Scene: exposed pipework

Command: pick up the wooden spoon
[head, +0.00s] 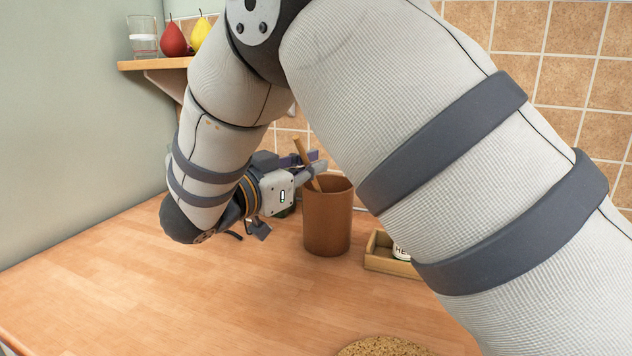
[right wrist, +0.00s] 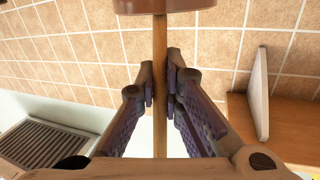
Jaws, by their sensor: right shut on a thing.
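The wooden spoon (head: 301,152) stands tilted in a brown cup (head: 327,228) on the counter in the head view; its lower part is hidden inside the cup. My right gripper (head: 313,165) is at the spoon's handle, just above the cup's rim. In the right wrist view the handle (right wrist: 160,45) runs between the two fingers of my right gripper (right wrist: 160,88), which are shut on it. The cup (right wrist: 165,5) shows at the top edge of that view. My left gripper is not in view.
A small wooden tray (head: 392,266) with a partly hidden labelled jar stands right of the cup. A shelf (head: 155,64) at upper left holds a glass, a red pear and a yellow pear. A round cork mat (head: 385,347) lies in front. The left counter is clear.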

